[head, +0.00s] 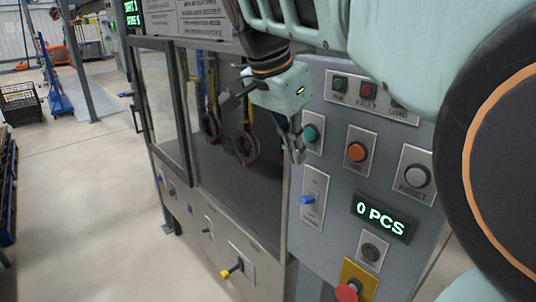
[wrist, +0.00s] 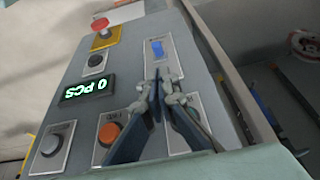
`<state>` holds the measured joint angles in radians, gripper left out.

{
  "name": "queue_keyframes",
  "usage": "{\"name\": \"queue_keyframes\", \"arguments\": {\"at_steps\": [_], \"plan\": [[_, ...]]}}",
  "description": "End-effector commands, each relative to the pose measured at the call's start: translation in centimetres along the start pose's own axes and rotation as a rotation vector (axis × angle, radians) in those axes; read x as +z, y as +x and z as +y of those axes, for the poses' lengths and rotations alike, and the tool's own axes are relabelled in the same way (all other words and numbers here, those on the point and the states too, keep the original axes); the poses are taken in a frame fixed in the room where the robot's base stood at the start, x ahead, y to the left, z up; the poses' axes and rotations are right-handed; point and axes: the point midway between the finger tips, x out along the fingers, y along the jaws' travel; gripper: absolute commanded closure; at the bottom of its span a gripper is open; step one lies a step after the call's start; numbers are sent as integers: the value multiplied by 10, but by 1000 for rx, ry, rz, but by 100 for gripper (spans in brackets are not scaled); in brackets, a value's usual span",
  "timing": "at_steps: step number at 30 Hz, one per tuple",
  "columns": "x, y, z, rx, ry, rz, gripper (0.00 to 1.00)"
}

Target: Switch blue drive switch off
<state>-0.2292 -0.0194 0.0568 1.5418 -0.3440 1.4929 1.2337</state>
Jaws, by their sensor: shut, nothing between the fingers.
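A blue switch lever (head: 307,199) sticks out of a pale plate (head: 318,184) on the grey control panel, left of the counter display. It also shows in the wrist view as a blue lever (wrist: 157,47) on its plate, near the upper middle. The lettering on its plate is too small to read. My gripper (head: 297,157) is shut and empty, in front of the panel by the green button, above the lever in the head view. In the wrist view its fingertips (wrist: 158,97) overlap the plate's near end, with a visible gap to the lever.
Near the lever are a green button (head: 310,133), an orange button (head: 356,152), a grey button (head: 417,176), a display reading 0 PCS (head: 382,217) and a red mushroom button (head: 347,291). Open floor lies left.

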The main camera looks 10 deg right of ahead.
Motion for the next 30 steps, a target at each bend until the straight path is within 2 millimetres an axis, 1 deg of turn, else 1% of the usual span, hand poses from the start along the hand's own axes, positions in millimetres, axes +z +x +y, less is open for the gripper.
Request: {"name": "queue_keyframes", "arguments": {"at_steps": [6,10,14,21,24,27,30], "plan": [[0,1,1,2,0,-1,100],[0,10,1,4,0,-1,100],[0,30,2,7,0,-2,100],[0,74,2,7,-1,-3,100],[0,87,2,5,-1,-2,100],[0,96,1,4,-1,-1,100],[0,100,1,4,-1,-1,100]]}}
